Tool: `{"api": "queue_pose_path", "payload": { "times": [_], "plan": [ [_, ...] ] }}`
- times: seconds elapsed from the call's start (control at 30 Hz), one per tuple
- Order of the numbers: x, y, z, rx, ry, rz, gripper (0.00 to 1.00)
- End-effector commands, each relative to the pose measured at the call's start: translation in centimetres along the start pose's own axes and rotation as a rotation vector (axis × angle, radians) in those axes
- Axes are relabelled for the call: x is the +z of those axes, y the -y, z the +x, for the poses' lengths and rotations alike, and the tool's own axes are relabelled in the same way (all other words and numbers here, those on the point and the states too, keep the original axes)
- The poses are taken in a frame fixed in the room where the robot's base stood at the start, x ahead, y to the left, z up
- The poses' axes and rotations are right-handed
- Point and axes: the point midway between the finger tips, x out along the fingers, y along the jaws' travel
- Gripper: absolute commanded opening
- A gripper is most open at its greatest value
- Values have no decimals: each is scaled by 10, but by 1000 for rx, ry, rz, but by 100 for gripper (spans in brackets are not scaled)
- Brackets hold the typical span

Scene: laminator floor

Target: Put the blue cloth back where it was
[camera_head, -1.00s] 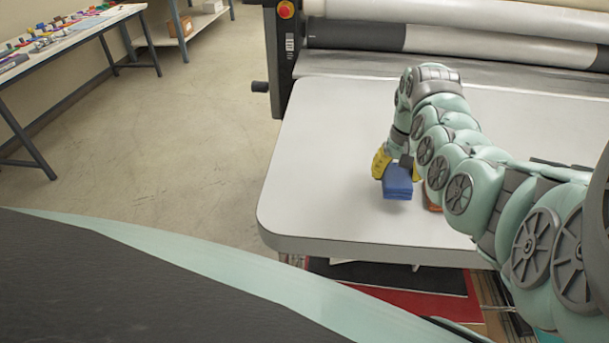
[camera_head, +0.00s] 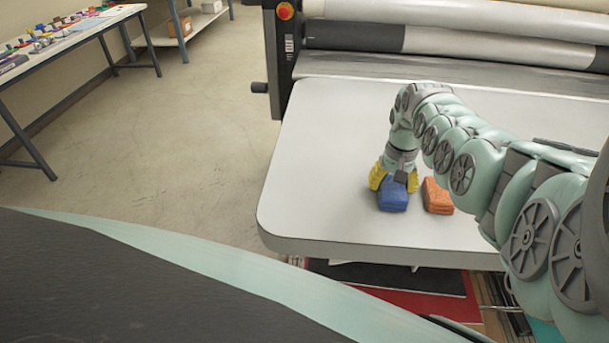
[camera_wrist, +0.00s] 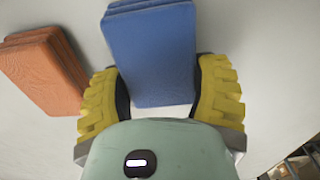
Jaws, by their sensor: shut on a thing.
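The blue cloth (camera_head: 393,197) is a folded, thick block at the light grey table of the laminator, left of an orange folded cloth (camera_head: 437,196). My gripper (camera_head: 394,181) has yellow ridged fingers and is shut on the near end of the blue cloth. In the wrist view the blue cloth (camera_wrist: 152,55) sits between the two yellow fingers (camera_wrist: 158,92) and extends beyond them. The orange cloth (camera_wrist: 45,68) shows at the left there, apart from the blue one. I cannot tell whether the blue cloth touches the table.
The laminator table (camera_head: 320,150) is clear to the left of the cloths, with a rounded front corner. Rollers (camera_head: 450,40) run along its back. Red and black sheets (camera_head: 415,300) lie on a shelf below. A workbench (camera_head: 65,42) with small items stands far left, across open floor.

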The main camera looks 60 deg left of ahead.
Motion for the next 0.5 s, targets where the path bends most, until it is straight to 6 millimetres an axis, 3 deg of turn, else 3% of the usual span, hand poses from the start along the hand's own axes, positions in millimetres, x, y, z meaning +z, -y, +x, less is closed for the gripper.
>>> {"api": "queue_pose_path", "payload": {
  "times": [0.13,0.17,0.43,0.5],
  "plan": [
    [0,2,5,0,0,-3,24],
    [0,2,4,0,0,-4,70],
    [0,1,3,0,1,-2,97],
    [0,0,3,0,1,-1,97]
  ]
}}
